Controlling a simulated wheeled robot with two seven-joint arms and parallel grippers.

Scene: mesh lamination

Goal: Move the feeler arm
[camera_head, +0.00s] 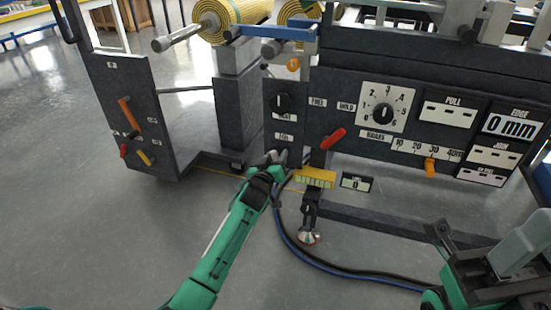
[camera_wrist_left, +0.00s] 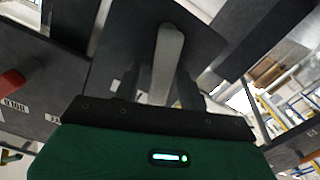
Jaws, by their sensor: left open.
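A light grey lever, which looks like the feeler arm (camera_wrist_left: 167,55), hangs from a dark panel in the left wrist view. It has a rounded upper end, and its lower end runs down behind the edge of my gripper. My left gripper (camera_head: 277,158) is at the lower left corner of the machine's front panel in the head view. Its dark fingers are apart, one on each side of the lever, and no grip on it shows. In the head view my gripper hides most of the lever. My right gripper (camera_head: 484,250) is at the lower right, away from the panel; its jaw state is unclear.
A red lever (camera_head: 333,138), a yellow block (camera_head: 316,177) and a small display (camera_head: 356,183) are just right of my left gripper. A dark side panel (camera_head: 135,115) with coloured levers stands at the left. Blue and black cables (camera_head: 340,268) lie on the open floor.

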